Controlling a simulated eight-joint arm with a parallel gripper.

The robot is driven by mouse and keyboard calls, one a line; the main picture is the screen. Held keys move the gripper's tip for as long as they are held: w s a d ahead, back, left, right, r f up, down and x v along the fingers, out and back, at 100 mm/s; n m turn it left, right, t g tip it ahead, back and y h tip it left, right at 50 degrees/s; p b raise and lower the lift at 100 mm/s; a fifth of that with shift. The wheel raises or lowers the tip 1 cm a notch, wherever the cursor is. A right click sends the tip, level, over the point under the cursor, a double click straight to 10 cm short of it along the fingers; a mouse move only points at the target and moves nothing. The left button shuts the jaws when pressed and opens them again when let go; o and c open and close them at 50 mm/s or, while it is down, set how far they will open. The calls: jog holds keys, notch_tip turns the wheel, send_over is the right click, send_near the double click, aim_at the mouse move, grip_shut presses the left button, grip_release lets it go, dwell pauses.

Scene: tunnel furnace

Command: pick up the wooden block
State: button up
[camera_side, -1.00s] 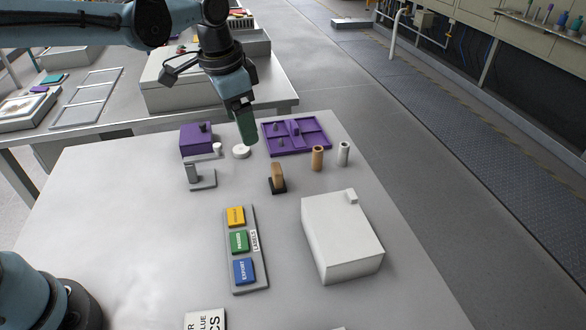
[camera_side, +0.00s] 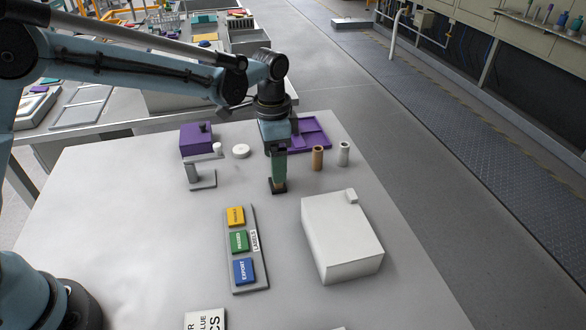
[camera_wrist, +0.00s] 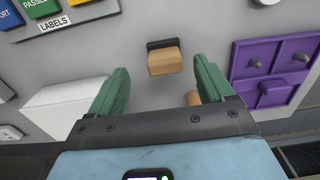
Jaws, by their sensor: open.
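The wooden block (camera_wrist: 164,61) sits on a small black base (camera_wrist: 161,43) on the table. In the wrist view it lies between and just beyond my open green fingers. In the side view only a low part of the block (camera_side: 278,184) shows above its base, because my gripper (camera_side: 278,172) hides the rest. My gripper points down over the block. In the wrist view my gripper (camera_wrist: 160,88) is open with a wide gap and holds nothing. From these views I cannot tell how far the fingers reach down beside the block.
A tan cylinder (camera_side: 317,158) and a white cylinder (camera_side: 344,153) stand close to the right. A purple tray (camera_side: 314,137) lies behind. A white box (camera_side: 341,238) is at front right, and a label rack (camera_side: 246,278) at front left. A grey stand (camera_side: 201,180) is left.

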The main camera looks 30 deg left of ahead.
jog(key=shift+w+f, duration=0.2)
jog(key=shift+f, duration=1.2)
jog(key=shift+w+f, duration=0.15)
jog(key=shift+f, duration=1.2)
jog(key=c, duration=1.1)
